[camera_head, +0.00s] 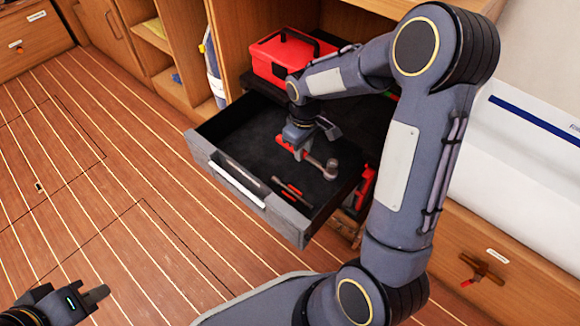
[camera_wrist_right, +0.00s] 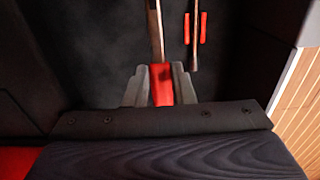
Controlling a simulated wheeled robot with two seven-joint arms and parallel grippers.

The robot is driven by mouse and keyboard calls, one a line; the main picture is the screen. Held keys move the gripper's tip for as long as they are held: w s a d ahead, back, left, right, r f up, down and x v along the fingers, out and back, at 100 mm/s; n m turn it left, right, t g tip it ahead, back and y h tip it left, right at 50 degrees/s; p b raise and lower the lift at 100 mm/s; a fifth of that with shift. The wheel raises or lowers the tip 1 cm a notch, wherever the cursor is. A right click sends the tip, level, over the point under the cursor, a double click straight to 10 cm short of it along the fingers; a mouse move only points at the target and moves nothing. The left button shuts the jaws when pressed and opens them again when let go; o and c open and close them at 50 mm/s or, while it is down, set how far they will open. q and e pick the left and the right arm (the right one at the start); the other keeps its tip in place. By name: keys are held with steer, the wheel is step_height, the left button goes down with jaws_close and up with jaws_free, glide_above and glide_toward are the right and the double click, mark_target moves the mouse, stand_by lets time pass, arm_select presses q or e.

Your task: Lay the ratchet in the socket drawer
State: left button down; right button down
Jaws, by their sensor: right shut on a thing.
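The socket drawer (camera_head: 218,166) is pulled out, with a grey front, a pale handle and a dark floor. My right gripper (camera_head: 299,152) reaches down inside it, shut on the red handle of the ratchet. The ratchet's metal head (camera_head: 331,167) points right in the head view. In the right wrist view my right gripper (camera_wrist_right: 160,88) clasps the red handle of the ratchet (camera_wrist_right: 161,72), and its shaft runs away upward. Whether the ratchet touches the drawer floor I cannot tell. My left gripper (camera_head: 92,297) is at the bottom left, over the floor, away from the drawer.
A dark tool with red parts (camera_head: 290,190) lies in the drawer near its front; it also shows in the right wrist view (camera_wrist_right: 195,40). A red toolbox (camera_head: 285,57) stands behind the drawer. Wooden cabinets surround it. The plank floor (camera_head: 100,170) at left is mostly clear.

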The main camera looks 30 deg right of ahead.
mark_target(302, 178)
step_height(302, 178, down, 10)
steer(key=b, duration=0.5)
steer(key=shift+f, duration=0.1)
steer(key=shift+f, duration=0.1)
steer(key=c, duration=1.2)
jaws_free()
steer(key=shift+c, duration=0.2)
